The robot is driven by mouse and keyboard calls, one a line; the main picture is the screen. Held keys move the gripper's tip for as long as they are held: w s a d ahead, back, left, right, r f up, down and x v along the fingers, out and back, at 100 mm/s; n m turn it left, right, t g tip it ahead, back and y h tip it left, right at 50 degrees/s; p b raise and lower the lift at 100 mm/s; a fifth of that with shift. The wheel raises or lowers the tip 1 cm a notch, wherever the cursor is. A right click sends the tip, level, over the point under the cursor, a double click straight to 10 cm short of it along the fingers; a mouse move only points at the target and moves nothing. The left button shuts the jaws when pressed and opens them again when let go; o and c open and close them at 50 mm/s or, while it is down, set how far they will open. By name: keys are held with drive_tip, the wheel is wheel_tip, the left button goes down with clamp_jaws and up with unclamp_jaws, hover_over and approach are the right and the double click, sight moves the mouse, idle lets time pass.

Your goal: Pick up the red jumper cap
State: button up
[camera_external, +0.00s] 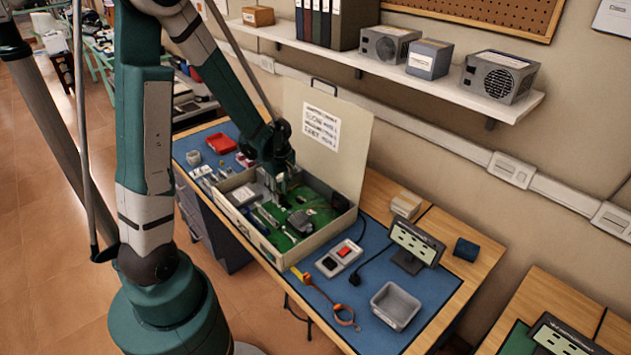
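My gripper (281,188) points down over the back left part of an open box (287,258). The box holds a green circuit board (322,221) with grey and dark parts on it. The gripper's fingertips are small and dark against the parts, so I cannot tell whether they are open or shut, or touching anything. I cannot make out the red jumper cap; it is too small to see or hidden by the gripper or the parts.
The raised box lid (330,115) stands behind the gripper. On the blue mat are a red tray (221,143), a switch unit (339,258), an orange wrist strap (343,316), a grey bin (395,305) and a small display (416,243). A shelf (440,80) hangs above.

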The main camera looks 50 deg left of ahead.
drive_tip(key=shift+c, duration=0.9)
drive_tip(key=c, duration=0.5)
drive_tip(key=shift+c, duration=0.2)
drive_tip(key=shift+r, duration=0.15)
wheel_tip(320, 180, up, 10)
drive_tip(key=p, duration=0.1)
drive_tip(key=shift+p, duration=0.4)
